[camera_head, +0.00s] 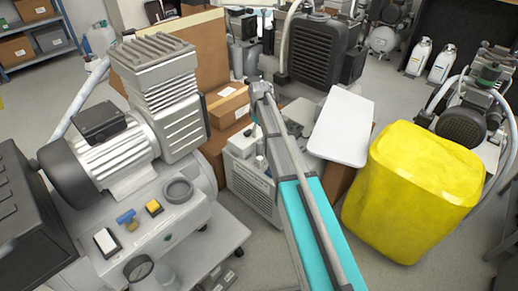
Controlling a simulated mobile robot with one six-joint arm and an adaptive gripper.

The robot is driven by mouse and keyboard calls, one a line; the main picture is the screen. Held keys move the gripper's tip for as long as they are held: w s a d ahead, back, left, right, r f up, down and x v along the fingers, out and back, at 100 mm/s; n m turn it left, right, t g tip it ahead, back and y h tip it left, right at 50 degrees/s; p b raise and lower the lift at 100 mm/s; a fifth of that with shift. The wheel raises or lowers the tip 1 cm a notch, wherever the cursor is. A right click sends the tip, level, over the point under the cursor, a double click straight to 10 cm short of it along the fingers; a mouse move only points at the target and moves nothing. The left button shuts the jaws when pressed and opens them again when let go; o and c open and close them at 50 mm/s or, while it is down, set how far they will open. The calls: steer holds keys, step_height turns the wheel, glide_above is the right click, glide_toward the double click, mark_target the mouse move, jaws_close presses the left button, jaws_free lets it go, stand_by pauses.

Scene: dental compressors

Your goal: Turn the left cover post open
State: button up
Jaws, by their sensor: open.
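I cannot make out for certain which part is the left cover post. A small light-grey cabinet (251,188) with a grilled front stands in the middle, and small upright fittings on its top are partly hidden by my arm. A large grey compressor (120,165) stands at the left, with a blue valve handle (126,216), a yellow-topped part (153,208) and a round dark ring on its body. My arm reaches up from the bottom right to a joint above the cabinet. My gripper cannot be made out in this view.
A yellow covered block (410,190) stands at the right, beside a white panel (341,126). Cardboard boxes (228,106) and a black-grilled unit (318,52) stand behind the cabinet. Another compressor (463,128) is at the far right. Bare floor shows in front of the cabinet.

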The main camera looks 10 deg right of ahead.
mark_target(259, 142)
steer(key=shift+f+b, duration=3.4)
steer(key=shift+f, duration=0.35)
jaws_close()
